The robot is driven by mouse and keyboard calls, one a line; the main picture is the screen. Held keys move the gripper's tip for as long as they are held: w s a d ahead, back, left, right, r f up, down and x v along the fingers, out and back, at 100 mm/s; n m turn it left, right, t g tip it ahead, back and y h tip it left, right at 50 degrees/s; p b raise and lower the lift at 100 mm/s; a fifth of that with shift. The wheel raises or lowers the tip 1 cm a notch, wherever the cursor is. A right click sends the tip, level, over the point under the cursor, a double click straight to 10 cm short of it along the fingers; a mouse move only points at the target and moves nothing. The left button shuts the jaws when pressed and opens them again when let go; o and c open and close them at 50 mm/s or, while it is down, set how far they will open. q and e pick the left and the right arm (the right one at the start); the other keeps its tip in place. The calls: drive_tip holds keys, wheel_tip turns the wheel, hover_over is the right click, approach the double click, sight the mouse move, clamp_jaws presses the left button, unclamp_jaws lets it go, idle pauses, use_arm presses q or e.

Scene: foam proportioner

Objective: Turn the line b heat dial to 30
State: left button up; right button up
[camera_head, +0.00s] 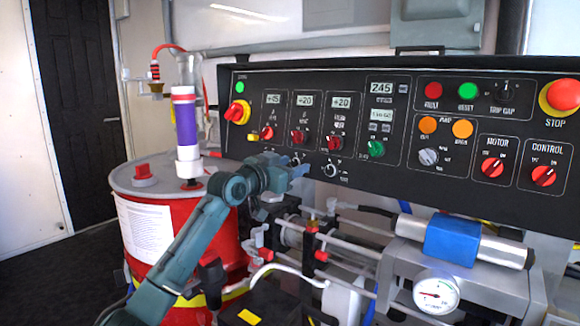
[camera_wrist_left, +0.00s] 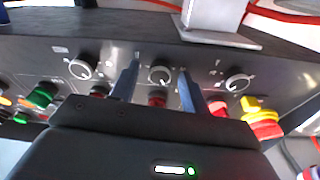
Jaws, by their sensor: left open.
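The middle of three small black dials with white rings, apparently the line B heat dial (camera_wrist_left: 160,75), is between the fingers of my left gripper (camera_wrist_left: 158,78) in the left wrist view. The gripper is open, one finger on each side of the dial. I cannot tell whether they touch it. In the head view my left gripper (camera_head: 300,170) is at the panel's lower part, and the dial (camera_head: 297,160) shows just above it, partly hidden. Its setting is too small to read. The display above it (camera_head: 305,100) seems to read +20. My right gripper is not in view.
Neighbouring dials sit on both sides in the wrist view, one left (camera_wrist_left: 80,69) and one right (camera_wrist_left: 238,82). Red knobs (camera_head: 299,137) are close above. Pipes and hoses (camera_head: 320,245) run below the panel. A red drum (camera_head: 150,215) stands at the left.

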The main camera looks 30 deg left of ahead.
use_arm(q)
drive_tip(key=c, duration=1)
drive_tip(key=shift+r+n+p, duration=0.1)
drive_tip(key=shift+n+p, duration=0.2)
drive_tip(key=shift+p, duration=0.1)
